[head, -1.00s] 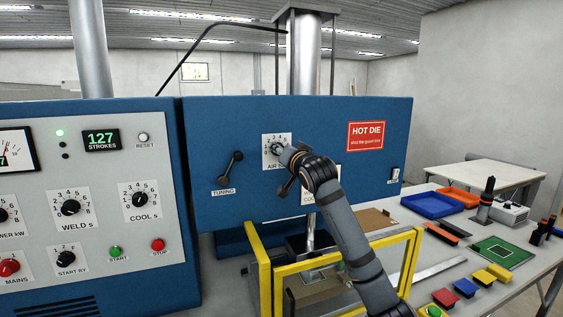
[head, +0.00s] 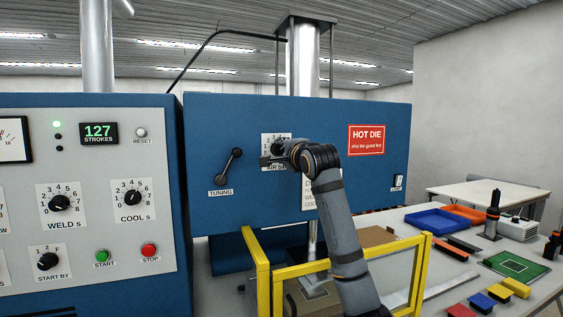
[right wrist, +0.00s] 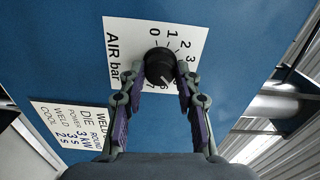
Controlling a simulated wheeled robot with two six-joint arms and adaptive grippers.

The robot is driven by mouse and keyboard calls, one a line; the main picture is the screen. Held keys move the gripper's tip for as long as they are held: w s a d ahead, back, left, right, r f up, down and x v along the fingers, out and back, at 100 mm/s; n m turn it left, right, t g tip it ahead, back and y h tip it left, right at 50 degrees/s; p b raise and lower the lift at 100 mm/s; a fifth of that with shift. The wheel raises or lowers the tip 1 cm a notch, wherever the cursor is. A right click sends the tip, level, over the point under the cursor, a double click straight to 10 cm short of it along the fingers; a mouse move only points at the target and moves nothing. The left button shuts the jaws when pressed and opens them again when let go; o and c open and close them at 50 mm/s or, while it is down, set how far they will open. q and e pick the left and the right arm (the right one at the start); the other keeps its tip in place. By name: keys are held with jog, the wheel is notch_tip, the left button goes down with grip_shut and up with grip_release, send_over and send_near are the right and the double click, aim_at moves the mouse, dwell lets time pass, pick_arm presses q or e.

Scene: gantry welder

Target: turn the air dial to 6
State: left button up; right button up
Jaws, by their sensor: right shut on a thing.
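The air dial is a black round knob on a white scale plate marked AIR bar on the blue panel. It shows in the right wrist view (right wrist: 159,62) and, partly covered, in the head view (head: 278,147). My right gripper (right wrist: 160,84) is shut on the knob, one finger on each side of it. In the head view my right gripper (head: 274,160) covers the lower part of the plate. In the wrist view the knob's white pointer mark slants to the lower right, near the high end of the scale; the exact number is hard to read. My left gripper is out of view.
The tuning crank (head: 232,165) is left of the dial. A white notice (head: 308,190) is below right, partly behind my arm. A yellow guard frame (head: 262,275) stands below. A red HOT DIE sign (head: 366,139) and a table with trays (head: 435,220) are at right.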

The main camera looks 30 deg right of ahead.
jog(key=m+b, duration=0.3)
jog(key=m, duration=0.1)
jog(key=shift+f, duration=0.25)
jog(key=shift+m+b, duration=0.7)
jog(key=shift+m, duration=0.1)
jog(key=shift+w, duration=0.1)
jog(key=o, duration=1.2)
jog(key=shift+r, duration=0.1)
jog(key=shift+c, duration=0.2)
jog(key=shift+s, duration=0.2)
jog(key=v, duration=1.2)
